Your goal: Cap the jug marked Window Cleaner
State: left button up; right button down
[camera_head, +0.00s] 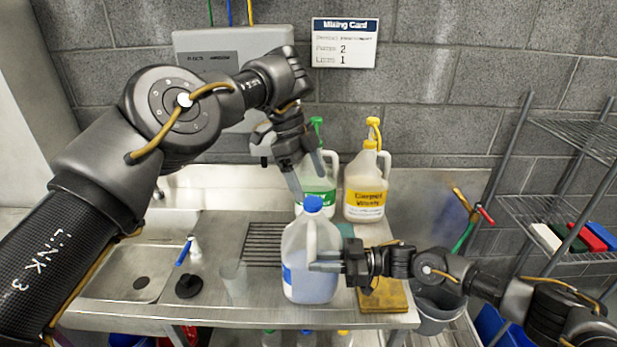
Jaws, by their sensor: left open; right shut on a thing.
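A translucent jug of pale blue liquid (309,275) stands upright at the counter's front, its blue label turned mostly away and unreadable. A blue cap (313,204) sits at the top of its neck; I cannot tell whether it is fully seated. My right gripper (326,267) comes in from the right, shut on the jug's handle side. My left gripper (311,184) is open, fingers pointing down just above the cap, and seems empty. Behind stand a green-labelled jug (319,191), partly hidden by my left gripper, and a yellow-labelled jug (365,192); both have pump tops.
A sink (125,285) is at left, with a blue-handled brush (187,250) and a black round piece (189,286) beside it. A clear cup (233,282) stands left of the jug. A yellow sponge-like pad (385,298) lies right. A wire rack (560,215) is at far right.

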pick_arm(q)
jog(key=v, duration=0.7)
jog(key=shift+r, duration=0.25)
pick_arm(e)
jog(key=c, duration=1.2)
grip_release()
pick_arm(q)
jog(key=shift+f+b, duration=2.15)
jog(key=shift+f, duration=0.05)
pick_arm(e)
jog(key=shift+d, duration=5.4)
